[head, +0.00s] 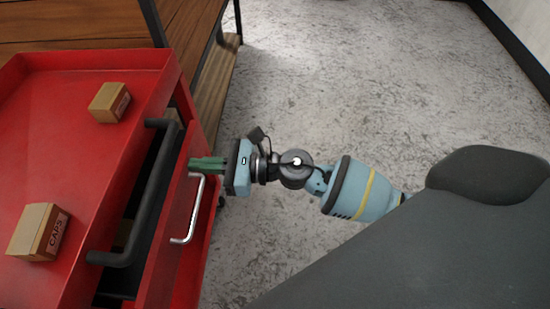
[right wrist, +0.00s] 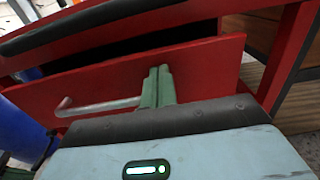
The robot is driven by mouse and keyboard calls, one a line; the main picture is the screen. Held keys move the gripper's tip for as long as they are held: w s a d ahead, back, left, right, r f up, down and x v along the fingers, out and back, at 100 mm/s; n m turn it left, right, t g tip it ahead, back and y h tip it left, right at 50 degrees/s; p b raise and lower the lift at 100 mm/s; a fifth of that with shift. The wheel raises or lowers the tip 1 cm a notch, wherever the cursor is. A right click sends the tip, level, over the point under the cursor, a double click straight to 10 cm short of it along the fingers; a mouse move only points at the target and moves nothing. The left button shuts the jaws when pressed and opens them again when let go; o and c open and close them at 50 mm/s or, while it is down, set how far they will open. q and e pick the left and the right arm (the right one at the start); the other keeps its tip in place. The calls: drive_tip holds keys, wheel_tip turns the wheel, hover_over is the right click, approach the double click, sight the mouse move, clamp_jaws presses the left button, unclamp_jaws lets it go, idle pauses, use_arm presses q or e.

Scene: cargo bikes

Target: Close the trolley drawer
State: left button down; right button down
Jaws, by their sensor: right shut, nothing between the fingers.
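The red trolley (head: 95,62) stands at the left in the head view. Its red drawer (head: 182,220) is partly open, with a dark gap behind the front panel. The drawer front also shows in the right wrist view (right wrist: 205,70). A silver bar handle (head: 196,210) is on the front. My right gripper (head: 192,163) is shut and empty, its green fingertips at the drawer front near the far end of the handle. In the right wrist view the fingers (right wrist: 160,75) reach the panel beside the handle (right wrist: 95,107); contact is not certain. My left gripper is not in view.
A black push handle (head: 150,195) juts from the trolley above the drawer. Two small cardboard boxes, one nearer (head: 38,231) and one farther (head: 109,102), sit on the trolley top. A wooden bench (head: 190,35) stands behind. The concrete floor (head: 350,80) at right is clear.

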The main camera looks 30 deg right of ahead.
drive_tip(key=x, duration=0.7)
drive_tip(key=shift+w+a, duration=0.25)
drive_tip(key=shift+a, duration=0.1)
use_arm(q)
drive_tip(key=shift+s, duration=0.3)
use_arm(e)
drive_tip(key=shift+r, duration=0.2)
drive_tip(key=shift+a, duration=0.1)
